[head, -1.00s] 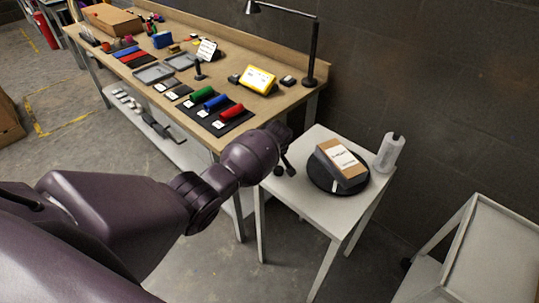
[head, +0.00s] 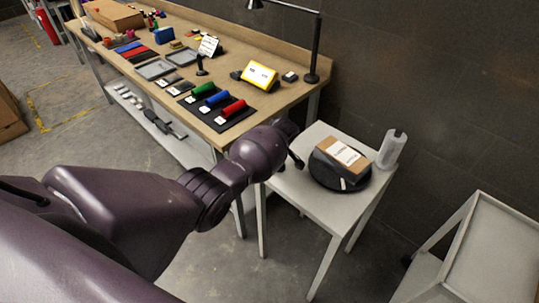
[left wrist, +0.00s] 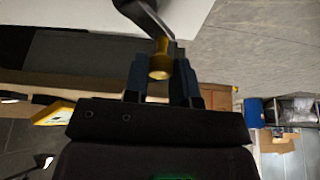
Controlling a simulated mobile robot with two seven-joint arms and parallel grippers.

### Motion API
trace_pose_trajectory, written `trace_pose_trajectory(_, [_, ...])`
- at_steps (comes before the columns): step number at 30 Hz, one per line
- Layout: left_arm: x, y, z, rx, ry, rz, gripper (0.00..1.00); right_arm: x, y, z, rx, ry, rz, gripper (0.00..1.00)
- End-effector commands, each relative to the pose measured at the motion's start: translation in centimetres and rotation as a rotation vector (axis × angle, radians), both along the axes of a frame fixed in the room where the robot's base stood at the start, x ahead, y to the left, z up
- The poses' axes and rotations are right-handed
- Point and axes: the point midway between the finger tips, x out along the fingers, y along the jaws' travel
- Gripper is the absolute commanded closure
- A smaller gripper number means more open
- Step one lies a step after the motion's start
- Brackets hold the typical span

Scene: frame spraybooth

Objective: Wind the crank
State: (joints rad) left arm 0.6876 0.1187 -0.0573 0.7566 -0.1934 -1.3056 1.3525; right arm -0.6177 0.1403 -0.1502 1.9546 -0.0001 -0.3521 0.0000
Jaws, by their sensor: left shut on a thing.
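A crank with a dark arm (left wrist: 143,14) and a brass-coloured handle (left wrist: 160,66) shows in the left wrist view. My left gripper (left wrist: 160,58) is shut on that handle, one dark finger on each side. In the head view the crank arm (head: 297,159) is partly hidden behind my left wrist, at the left side of the small grey table (head: 315,205). A black round turntable (head: 324,183) sits on this table. A brown box with a white label (head: 346,154) rests on a dark block on the turntable. My right gripper is not in view.
A long workbench (head: 270,105) with coloured rolls, trays and a yellow device (head: 259,75) stands to the left. A grey cart (head: 490,245) is at the right, with free floor between.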

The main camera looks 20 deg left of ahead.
Motion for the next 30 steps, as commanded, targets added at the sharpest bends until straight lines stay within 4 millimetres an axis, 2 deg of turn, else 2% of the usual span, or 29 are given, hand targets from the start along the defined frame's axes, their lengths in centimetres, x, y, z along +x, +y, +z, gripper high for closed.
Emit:
trace_pose_trajectory(1, [-0.1, 0.0, -0.1, -0.001, 0.003, 0.000, 0.99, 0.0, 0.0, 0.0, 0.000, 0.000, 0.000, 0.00])
trace_pose_trajectory(2, [-0.1, 0.0, -0.1, -0.001, 0.003, 0.000, 0.72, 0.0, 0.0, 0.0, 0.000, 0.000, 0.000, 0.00])
trace_pose_trajectory(6, [-0.1, 0.0, -0.1, 0.000, 0.002, -0.001, 0.51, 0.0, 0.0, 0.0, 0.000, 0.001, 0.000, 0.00])
trace_pose_trajectory(20, [-0.1, -0.3, 0.6, -0.002, -0.001, -0.002, 0.50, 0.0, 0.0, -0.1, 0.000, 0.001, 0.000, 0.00])
trace_pose_trajectory(26, [-0.4, -1.0, 2.4, -0.002, -0.002, -0.001, 0.50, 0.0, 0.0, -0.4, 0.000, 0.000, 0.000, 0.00])
trace_pose_trajectory(30, [-0.7, -1.7, 4.5, -0.001, -0.002, -0.002, 0.50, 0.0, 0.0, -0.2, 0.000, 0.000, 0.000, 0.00])
